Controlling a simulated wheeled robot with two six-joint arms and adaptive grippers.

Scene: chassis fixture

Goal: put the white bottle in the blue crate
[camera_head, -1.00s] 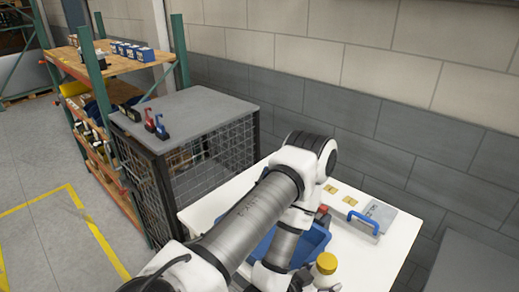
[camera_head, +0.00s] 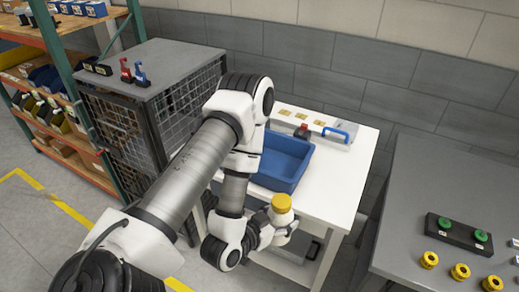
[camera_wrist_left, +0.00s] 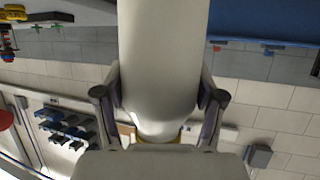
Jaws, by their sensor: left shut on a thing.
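The white bottle with a yellow cap (camera_head: 281,204) is held upright in my left gripper (camera_head: 280,234), near the front edge of the white table. The left gripper is shut on it. In the left wrist view, the white bottle body (camera_wrist_left: 163,50) fills the middle, between the two fingers (camera_wrist_left: 160,112). The blue crate (camera_head: 276,183) stands on the white table, just behind the bottle in the head view. Its visible inside looks empty; my left arm hides its left part. My right gripper is not in view.
A case with a blue handle (camera_head: 337,133) and several small yellow pieces lie behind the crate. A grey table (camera_head: 425,170) at the right carries green and yellow buttons. A mesh cage (camera_head: 165,75) and a shelf rack stand at the left.

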